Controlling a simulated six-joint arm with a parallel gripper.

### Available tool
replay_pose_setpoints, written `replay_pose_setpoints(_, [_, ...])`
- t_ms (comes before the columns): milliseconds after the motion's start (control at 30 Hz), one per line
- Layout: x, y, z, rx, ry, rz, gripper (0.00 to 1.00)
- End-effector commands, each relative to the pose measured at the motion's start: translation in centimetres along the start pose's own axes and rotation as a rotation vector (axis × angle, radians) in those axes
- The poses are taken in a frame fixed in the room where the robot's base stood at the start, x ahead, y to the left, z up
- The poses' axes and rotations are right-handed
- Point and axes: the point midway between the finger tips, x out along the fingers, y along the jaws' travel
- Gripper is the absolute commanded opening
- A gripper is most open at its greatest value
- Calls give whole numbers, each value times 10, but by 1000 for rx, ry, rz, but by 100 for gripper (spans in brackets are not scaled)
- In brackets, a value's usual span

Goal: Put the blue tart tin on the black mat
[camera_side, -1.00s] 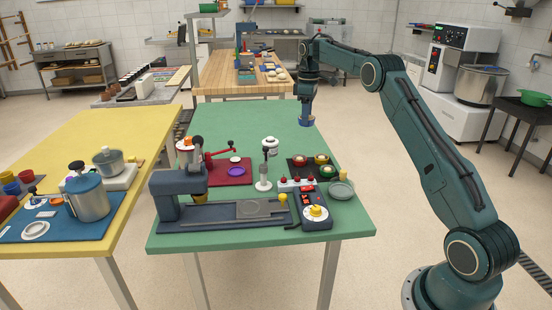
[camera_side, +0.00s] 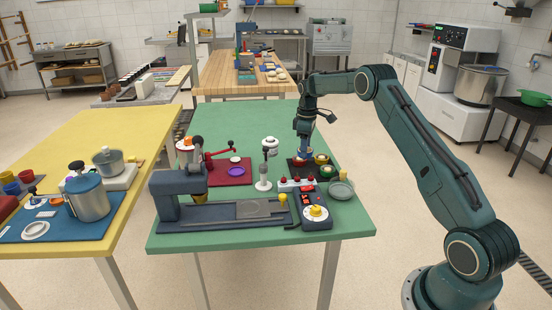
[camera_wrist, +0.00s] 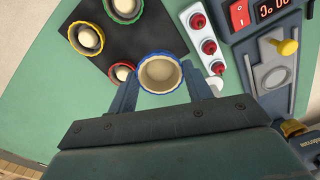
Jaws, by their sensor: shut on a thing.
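The blue tart tin (camera_wrist: 160,74) with its pale filling sits between my gripper's fingers in the wrist view. My gripper (camera_side: 303,155) is shut on it. In the wrist view the tin appears beside the edge of the black mat (camera_wrist: 118,42), overlapping its corner region. In the side view my gripper is low over the back left part of the black mat (camera_side: 294,172), and the tin is mostly hidden there. I cannot tell whether the tin touches the mat.
Several other tins with coloured rims, one green-rimmed (camera_wrist: 123,73), stand on the mat close to the held tin. A panel with red knobs (camera_wrist: 208,46) is close by. The back of the green table (camera_side: 250,118) is clear.

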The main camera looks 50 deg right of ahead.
Motion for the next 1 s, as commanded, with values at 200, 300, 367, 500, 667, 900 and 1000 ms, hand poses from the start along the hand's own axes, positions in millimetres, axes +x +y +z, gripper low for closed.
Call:
replay_pose_setpoints(200, [32, 0, 0, 0, -1, -1, 24])
replay_pose_setpoints(300, [37, 1, 0, 0, 0, 1, 24])
replay_pose_setpoints(367, [38, 1, 0, 0, 0, 1, 24])
replay_pose_setpoints(500, [39, 1, 0, 0, 0, 0, 24])
replay_pose_setpoints(667, [49, 1, 0, 0, -1, -2, 24])
replay_pose_setpoints(900, [76, 1, 0, 0, -1, -1, 24])
replay_pose_setpoints(1000, [80, 2, 0, 0, 0, 0, 24])
